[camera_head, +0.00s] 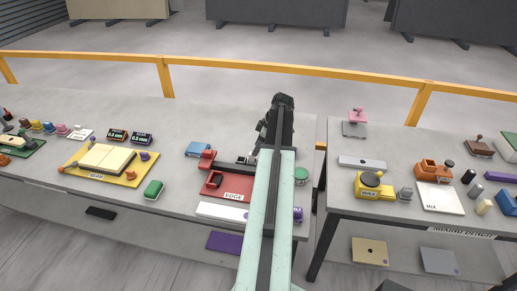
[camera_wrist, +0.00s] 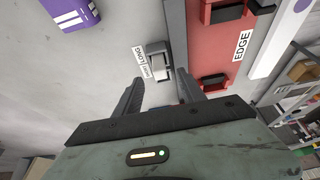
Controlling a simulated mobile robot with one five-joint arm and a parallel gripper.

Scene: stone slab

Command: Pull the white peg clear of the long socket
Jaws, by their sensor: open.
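In the wrist view a small dark socket (camera_wrist: 155,47) stands on the grey slab beside a label that reads "LONG". A pale white block, which looks like the white peg (camera_wrist: 160,73), shows at its near end. My gripper (camera_wrist: 160,78) is open, with one dark finger on each side of the peg in the picture. I see no contact, and I cannot tell the height between fingertips and peg. In the head view my arm hides the fingertips and most of this spot.
A red board marked EDGE (camera_wrist: 222,60) with dark-slotted red blocks lies right of the socket, past a grey bar (camera_wrist: 177,35). A purple box (camera_wrist: 72,12) is at upper left. In the head view a yellow board (camera_head: 135,175) lies left; a gap separates the right table (camera_head: 335,205).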

